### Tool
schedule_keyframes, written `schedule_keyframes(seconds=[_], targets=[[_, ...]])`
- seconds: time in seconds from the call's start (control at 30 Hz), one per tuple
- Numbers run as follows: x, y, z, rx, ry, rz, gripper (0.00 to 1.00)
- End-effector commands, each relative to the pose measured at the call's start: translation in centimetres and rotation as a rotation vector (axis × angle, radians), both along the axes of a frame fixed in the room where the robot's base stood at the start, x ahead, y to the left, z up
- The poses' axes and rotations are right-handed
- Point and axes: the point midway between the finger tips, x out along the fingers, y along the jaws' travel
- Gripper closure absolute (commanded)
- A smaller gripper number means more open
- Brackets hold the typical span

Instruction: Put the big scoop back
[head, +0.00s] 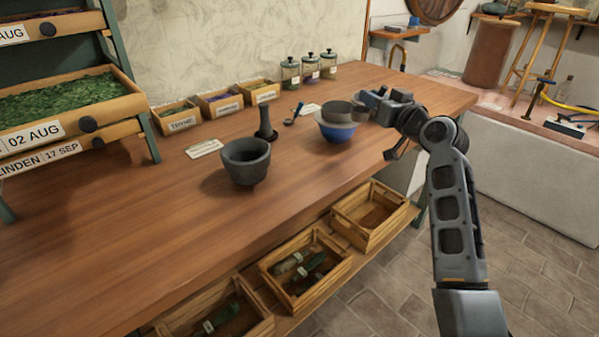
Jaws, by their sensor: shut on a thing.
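My gripper (373,100) is at the right part of the wooden table, above and just right of a blue bowl (334,133). It is shut on what looks like the big scoop, whose grey, round cup (340,111) is at the bowl's mouth. The scoop's handle is mostly hidden by the gripper. I cannot tell whether the cup touches the bowl.
A grey mortar (246,162) and a dark pestle (265,124) stand left of the bowl. Labelled boxes (222,103) and lidded jars (310,68) line the back. A white card (205,148) lies near the boxes. Crates (368,215) sit below the front edge. The table's front left is clear.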

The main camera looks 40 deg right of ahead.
Motion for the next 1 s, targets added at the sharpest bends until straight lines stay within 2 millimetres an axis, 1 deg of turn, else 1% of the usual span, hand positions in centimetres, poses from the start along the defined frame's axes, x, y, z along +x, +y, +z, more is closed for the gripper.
schedule_keyframes(seconds=[0.07,0.17,0.4,0.53,0.63,0.77,0.9,1.0], targets=[[0.3,0.9,-0.6,0.001,0.004,0.001,1.00],[0.9,2.7,-1.7,0.002,0.004,0.004,1.00],[2.7,7.4,-4.6,0.001,0.004,0.004,1.00],[3.4,9.4,-5.9,0.001,0.004,0.002,1.00],[3.7,10.3,-6.5,0.002,0.003,0.001,1.00],[3.9,10.7,-7.2,0.000,0.002,0.000,1.00],[3.8,10.7,-9.3,0.003,0.003,0.000,1.00],[3.8,10.7,-10.6,0.002,0.003,-0.001,1.00]])
